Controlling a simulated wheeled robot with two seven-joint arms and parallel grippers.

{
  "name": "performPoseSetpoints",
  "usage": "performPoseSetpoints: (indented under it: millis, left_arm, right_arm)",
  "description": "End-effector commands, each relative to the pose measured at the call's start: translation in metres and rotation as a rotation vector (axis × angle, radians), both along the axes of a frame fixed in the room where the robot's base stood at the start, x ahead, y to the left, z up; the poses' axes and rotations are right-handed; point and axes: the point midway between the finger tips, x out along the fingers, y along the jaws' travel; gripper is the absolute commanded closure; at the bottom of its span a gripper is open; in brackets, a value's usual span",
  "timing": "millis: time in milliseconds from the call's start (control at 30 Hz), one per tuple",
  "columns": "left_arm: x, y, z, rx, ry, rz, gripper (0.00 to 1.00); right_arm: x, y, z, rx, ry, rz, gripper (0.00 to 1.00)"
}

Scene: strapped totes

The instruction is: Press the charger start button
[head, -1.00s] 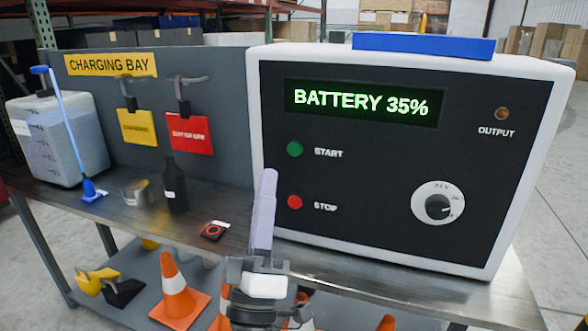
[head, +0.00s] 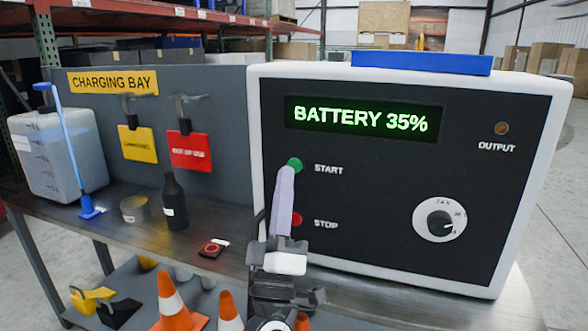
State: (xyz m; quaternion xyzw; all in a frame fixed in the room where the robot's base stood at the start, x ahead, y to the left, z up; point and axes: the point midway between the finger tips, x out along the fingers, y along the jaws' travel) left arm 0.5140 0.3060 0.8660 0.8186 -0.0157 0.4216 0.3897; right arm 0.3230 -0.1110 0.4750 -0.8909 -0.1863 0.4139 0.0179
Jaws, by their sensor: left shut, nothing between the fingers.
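The charger (head: 370,240) is a white-framed box with a black front panel at the right of the bench. Its display (head: 362,119) reads BATTERY 35% in green. The green START button (head: 295,165) is at the left of the panel, with the red STOP button (head: 297,219) below it, partly covered by my gripper. My left gripper (head: 286,172) is shut and empty, pointing up at the panel. Its tip overlaps the lower edge of the green button; I cannot tell whether it touches it. My right gripper is not in view.
A dial (head: 440,220) and an OUTPUT lamp (head: 502,128) are on the panel's right. On the bench (head: 110,232) at left are a translucent jug (head: 58,160), a dark bottle (head: 174,205) and a tape roll (head: 134,209). Orange cones (head: 177,306) stand on the lower shelf.

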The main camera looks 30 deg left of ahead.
Motion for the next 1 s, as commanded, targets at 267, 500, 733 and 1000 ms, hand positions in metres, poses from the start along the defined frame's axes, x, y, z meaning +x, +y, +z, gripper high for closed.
performPoseSetpoints:
  millis: [267,500,733,1000]
  left_arm:
    - [0.0115,0.0030,0.0008,0.000,-0.001,0.000,1.00]
    - [0.0115,0.0031,0.0006,0.000,0.000,0.000,1.00]
    - [0.0115,0.0030,0.0006,0.000,0.000,0.000,1.00]
    - [0.0115,0.0029,0.0005,0.000,0.000,0.000,1.00]
  right_arm:
    - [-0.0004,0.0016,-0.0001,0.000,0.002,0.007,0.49]
    - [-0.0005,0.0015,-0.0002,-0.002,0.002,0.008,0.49]
    - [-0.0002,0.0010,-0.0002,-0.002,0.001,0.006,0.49]
    - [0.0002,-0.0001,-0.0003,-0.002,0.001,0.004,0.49]
